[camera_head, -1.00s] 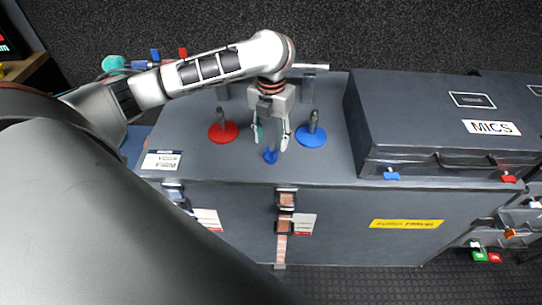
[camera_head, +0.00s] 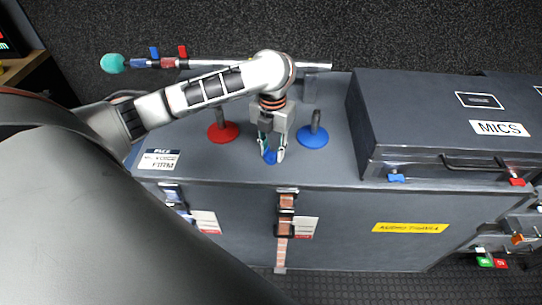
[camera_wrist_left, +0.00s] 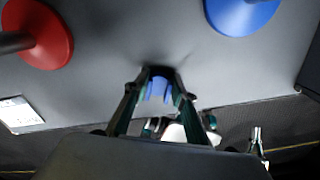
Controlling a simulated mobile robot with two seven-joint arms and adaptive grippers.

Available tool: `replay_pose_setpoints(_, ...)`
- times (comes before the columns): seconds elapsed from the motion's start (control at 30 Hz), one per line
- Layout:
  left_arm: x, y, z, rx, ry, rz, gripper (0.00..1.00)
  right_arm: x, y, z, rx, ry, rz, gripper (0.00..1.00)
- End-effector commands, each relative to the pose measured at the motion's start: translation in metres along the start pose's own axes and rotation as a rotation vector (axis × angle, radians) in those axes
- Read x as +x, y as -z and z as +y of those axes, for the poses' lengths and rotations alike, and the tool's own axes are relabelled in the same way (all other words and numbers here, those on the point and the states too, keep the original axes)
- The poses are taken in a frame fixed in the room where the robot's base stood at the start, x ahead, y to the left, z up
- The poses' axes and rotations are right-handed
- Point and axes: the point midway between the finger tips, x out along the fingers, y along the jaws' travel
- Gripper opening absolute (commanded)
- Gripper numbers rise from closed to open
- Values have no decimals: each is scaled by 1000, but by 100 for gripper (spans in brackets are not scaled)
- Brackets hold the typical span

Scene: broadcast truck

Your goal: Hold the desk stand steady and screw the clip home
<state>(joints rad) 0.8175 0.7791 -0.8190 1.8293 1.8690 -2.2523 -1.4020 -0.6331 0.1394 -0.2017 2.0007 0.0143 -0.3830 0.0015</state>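A small blue clip (camera_head: 270,157) is near the front edge of the grey case top. My left gripper (camera_head: 273,157) points down over it, one finger on each side. In the left wrist view the blue clip (camera_wrist_left: 158,89) fills the gap between the fingertips (camera_wrist_left: 159,82), which appear to touch it. A desk stand with a round blue base (camera_head: 313,139) and a dark post stands upright just right of the gripper, apart from it. A second stand with a red base (camera_head: 222,132) is left of it.
A dark MICS case (camera_head: 430,125) stands on the right of the top, with blue and red latches. A bar with a teal foam end (camera_head: 113,64) lies along the back. A label (camera_head: 160,160) is at the left front. Carpet lies behind.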

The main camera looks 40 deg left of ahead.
Motion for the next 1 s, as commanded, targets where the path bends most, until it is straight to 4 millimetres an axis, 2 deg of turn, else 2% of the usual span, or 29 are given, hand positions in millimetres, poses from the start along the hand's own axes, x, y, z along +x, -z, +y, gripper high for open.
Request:
replay_pose_setpoints(0.37,0,0,0,0,0,0,7,0,-5,-4,1,6,-8,0)
replay_pose_setpoints(0.57,-12,-1,0,0,-1,-4,7,-3,-2,-4,4,7,-7,0)
replay_pose_setpoints(0.77,-45,-2,0,0,-1,-8,7,-9,8,-4,13,10,-2,0)
replay_pose_setpoints(1.0,-111,-2,1,0,-2,-9,7,-21,26,-4,20,15,1,0)
